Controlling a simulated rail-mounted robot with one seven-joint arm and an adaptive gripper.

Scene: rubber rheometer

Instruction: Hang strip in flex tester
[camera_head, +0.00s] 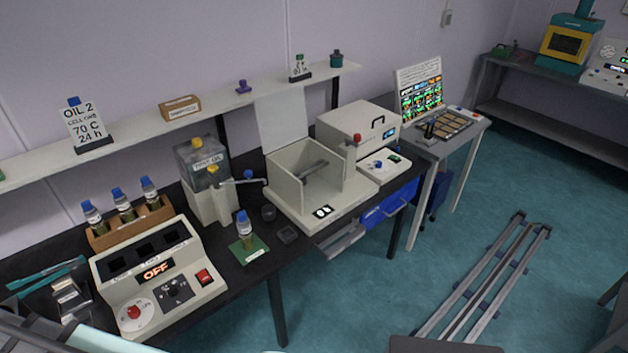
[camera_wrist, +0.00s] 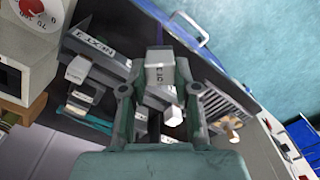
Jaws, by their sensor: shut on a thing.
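In the wrist view my gripper (camera_wrist: 155,88) points down over a dark bench top. Its two green-grey fingers are shut on a pale grey labelled piece (camera_wrist: 158,73); I cannot tell whether this is the strip itself or its holder. Its lower part is hidden between the fingers. A grey rack with a "NEXT" label (camera_wrist: 92,43) and pale blocks stands just left of the fingers. A slotted grey part (camera_wrist: 229,104) is to the right. My gripper does not show in the head view. I cannot make out the flex tester with certainty.
In the head view a heater block marked OFF (camera_head: 158,278) stands on the black bench, with small grey fixtures (camera_head: 72,298) to its left. Capped vials in a wooden rack (camera_head: 130,222), an open box-like instrument (camera_head: 318,185) and a shelf (camera_head: 215,108) stand behind or beyond.

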